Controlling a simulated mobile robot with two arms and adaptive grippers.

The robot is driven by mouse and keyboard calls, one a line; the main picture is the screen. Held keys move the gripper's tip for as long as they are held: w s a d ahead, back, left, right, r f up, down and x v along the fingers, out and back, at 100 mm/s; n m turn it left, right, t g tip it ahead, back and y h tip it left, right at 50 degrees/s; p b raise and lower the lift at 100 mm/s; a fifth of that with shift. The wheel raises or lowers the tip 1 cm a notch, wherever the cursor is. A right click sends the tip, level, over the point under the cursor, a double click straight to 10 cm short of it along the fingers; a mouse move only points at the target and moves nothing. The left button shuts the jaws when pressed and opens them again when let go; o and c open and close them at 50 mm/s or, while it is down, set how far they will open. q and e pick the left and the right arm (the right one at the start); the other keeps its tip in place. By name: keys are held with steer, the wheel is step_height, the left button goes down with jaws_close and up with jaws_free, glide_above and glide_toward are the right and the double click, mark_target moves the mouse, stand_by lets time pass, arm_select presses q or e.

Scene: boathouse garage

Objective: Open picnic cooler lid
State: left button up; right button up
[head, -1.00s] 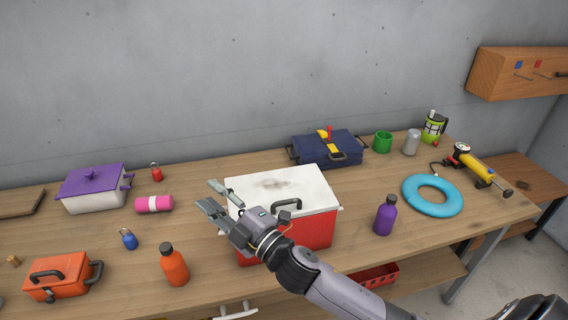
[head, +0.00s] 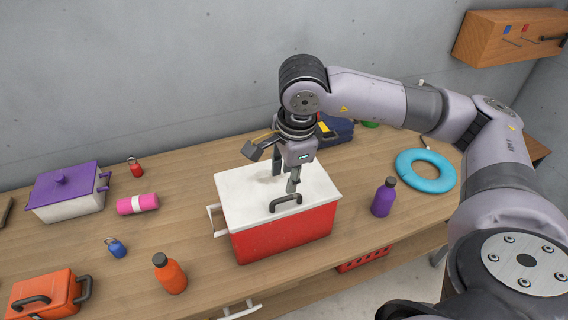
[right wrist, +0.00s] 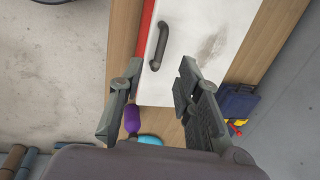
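The picnic cooler (head: 285,240) stands on the workbench with a red body and a white lid (head: 240,188). The lid lies flat and closed, with a dark handle (head: 286,202) near its front edge. The lid (right wrist: 215,25) and handle (right wrist: 160,46) also show in the right wrist view. My right gripper (head: 277,168) hangs over the lid, pointing down, fingers spread and empty. One fingertip appears close behind the handle in the head view; I cannot tell whether it touches. The wrist view shows the handle ahead of the open fingers (right wrist: 158,82). My left gripper is out of view.
On the workbench (head: 200,200), an orange bottle (head: 169,275) stands left of the cooler and a purple bottle (head: 383,198) right of it. A turquoise ring (head: 425,170) lies farther right. My right arm partly hides a blue case (head: 335,130) behind the cooler.

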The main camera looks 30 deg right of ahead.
mark_target(286, 197)
steer(key=f+b, duration=0.2)
steer(key=w+f+b, duration=0.1)
steer(key=f+b, duration=0.1)
steer(key=f, duration=0.1)
steer(key=d+f+b, duration=0.1)
steer(key=f+b, duration=0.1)
steer(key=shift+w+f, duration=0.15)
steer(key=shift+f, duration=0.25)
steer(key=shift+w+f+b, duration=0.15)
steer(key=shift+f+b, duration=0.25)
steer(key=shift+b, duration=0.1)
jaws_close()
